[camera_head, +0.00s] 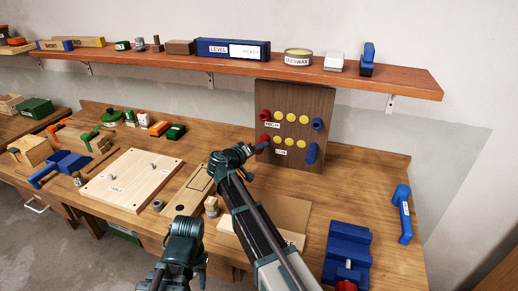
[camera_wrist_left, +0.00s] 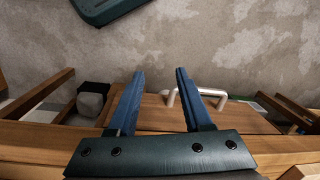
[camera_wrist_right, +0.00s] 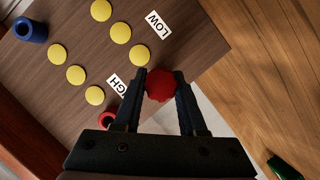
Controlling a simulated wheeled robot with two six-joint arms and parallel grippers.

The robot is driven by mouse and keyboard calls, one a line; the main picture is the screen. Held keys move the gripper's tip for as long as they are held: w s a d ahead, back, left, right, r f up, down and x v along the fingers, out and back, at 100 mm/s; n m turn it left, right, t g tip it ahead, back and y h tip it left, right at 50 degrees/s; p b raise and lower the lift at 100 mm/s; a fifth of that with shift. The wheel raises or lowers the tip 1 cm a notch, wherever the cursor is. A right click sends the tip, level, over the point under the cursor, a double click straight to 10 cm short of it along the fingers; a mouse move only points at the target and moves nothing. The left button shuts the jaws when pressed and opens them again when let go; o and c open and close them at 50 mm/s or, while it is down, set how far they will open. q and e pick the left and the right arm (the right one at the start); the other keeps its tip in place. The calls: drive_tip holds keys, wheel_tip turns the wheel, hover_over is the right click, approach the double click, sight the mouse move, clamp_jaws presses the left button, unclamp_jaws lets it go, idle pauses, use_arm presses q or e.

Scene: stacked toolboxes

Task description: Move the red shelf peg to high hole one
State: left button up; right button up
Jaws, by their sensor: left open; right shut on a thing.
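A dark wooden pegboard (camera_head: 296,98) stands at the back of the bench, with a HIGH row above a LOW row of yellow discs. One red peg (camera_head: 264,115) is at the left end of the high row. Another red peg (camera_wrist_right: 160,85) is at the left end of the low row, and my right gripper (camera_wrist_right: 160,78) is shut on it. In the head view, this gripper (camera_head: 263,147) partly hides the peg; I cannot tell whether it is still seated. My left gripper (camera_wrist_left: 157,72) is open and empty beyond the bench's front edge, above a drawer handle (camera_wrist_left: 197,92).
Blue pegs (camera_head: 317,124) sit at the board's right end. A pale board (camera_head: 132,180) lies on the bench at left, and a blue vise (camera_head: 347,250) stands at front right. A loaded shelf (camera_head: 240,65) runs above. The bench right of the board is mostly clear.

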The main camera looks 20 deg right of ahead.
clamp_jaws()
drive_tip(key=shift+s, duration=0.1)
drive_tip(key=shift+s+a, duration=0.65)
drive_tip(key=shift+s, duration=0.25)
drive_tip(key=shift+s+a, duration=0.6)
drive_tip(key=shift+s, duration=0.3)
drive_tip(key=s+a, duration=0.2)
drive_tip(key=s, duration=0.1)
drive_tip(key=shift+s+a, duration=0.1)
drive_tip(key=shift+s, duration=0.05)
